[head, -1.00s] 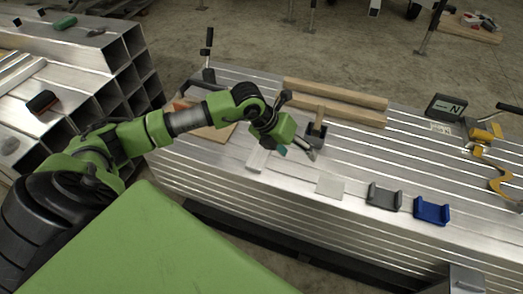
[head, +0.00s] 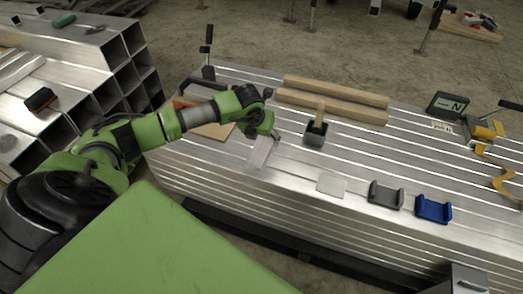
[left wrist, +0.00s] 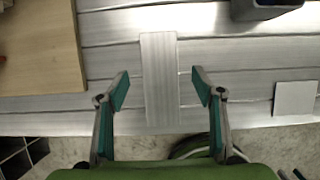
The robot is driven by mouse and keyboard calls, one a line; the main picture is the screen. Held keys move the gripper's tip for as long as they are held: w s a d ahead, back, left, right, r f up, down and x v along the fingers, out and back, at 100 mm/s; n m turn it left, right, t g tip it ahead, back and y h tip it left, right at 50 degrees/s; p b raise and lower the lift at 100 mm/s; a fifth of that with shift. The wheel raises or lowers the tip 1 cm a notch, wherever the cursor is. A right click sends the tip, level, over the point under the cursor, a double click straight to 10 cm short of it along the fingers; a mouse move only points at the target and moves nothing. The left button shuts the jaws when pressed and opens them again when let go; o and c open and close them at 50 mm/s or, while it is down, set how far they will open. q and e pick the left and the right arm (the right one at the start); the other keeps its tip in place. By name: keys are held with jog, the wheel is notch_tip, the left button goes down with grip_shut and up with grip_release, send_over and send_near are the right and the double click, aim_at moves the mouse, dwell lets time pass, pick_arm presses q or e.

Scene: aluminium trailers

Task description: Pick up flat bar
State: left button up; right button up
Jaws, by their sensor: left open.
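The flat bar (left wrist: 159,75) is a pale, silvery metal strip lying on the stacked aluminium tubes. In the head view the bar (head: 259,153) lies just below my left gripper (head: 268,138). In the left wrist view my left gripper (left wrist: 158,90) is open, with one teal-padded finger on each side of the bar and gaps between them. The bar runs up the picture between the fingers. I cannot tell the gripper's exact height above it. My right gripper is not in view.
A wooden board (left wrist: 38,45) lies left of the bar. Wooden beams (head: 332,99) lie behind.

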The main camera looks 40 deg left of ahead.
aim_at(264, 144)
pick_arm(q)
jog(key=x, duration=0.4)
jog(key=shift+s+f+b, duration=0.1)
jog(key=shift+f+b, duration=0.1)
jog(key=shift+b, duration=0.1)
jog(key=c, duration=1.6)
jog(key=shift+r, duration=0.1)
jog(key=shift+c, duration=0.4)
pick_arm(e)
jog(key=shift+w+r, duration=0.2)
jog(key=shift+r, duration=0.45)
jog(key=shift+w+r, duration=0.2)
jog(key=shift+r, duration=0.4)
pick_arm(q)
jog(key=shift+r, duration=0.1)
